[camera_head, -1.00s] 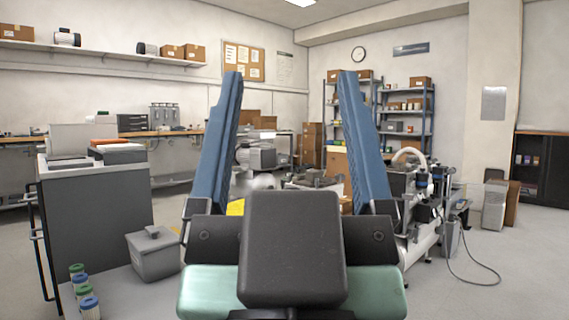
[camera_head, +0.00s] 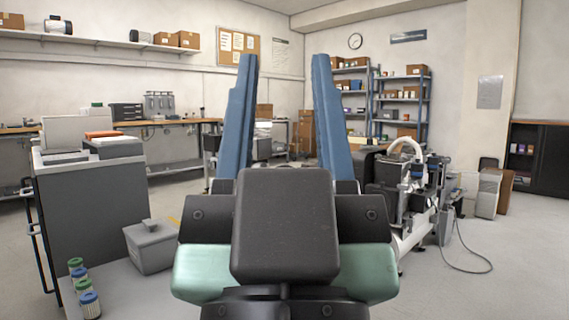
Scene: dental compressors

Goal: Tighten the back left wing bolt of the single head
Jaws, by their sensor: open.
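My gripper (camera_head: 284,60) fills the middle of the head view, its two long blue fingers pointing up and away. They stand apart, with nothing held between them. A compressor (camera_head: 402,190) with dark upper parts, a white curved hose and a pale tank stands on the floor just right of the right finger. The fingers and the dark palm hide much of the floor behind them and part of this compressor's left side. I cannot make out any wing bolt, and cannot tell which unit is the single head.
A grey cabinet (camera_head: 95,205) stands at the left, with a lidded grey box (camera_head: 150,245) and several small capped jars (camera_head: 85,290) near it. A cable (camera_head: 470,262) lies on the floor at the right. Blue shelves (camera_head: 405,105) stand at the back. Floor at the right front is clear.

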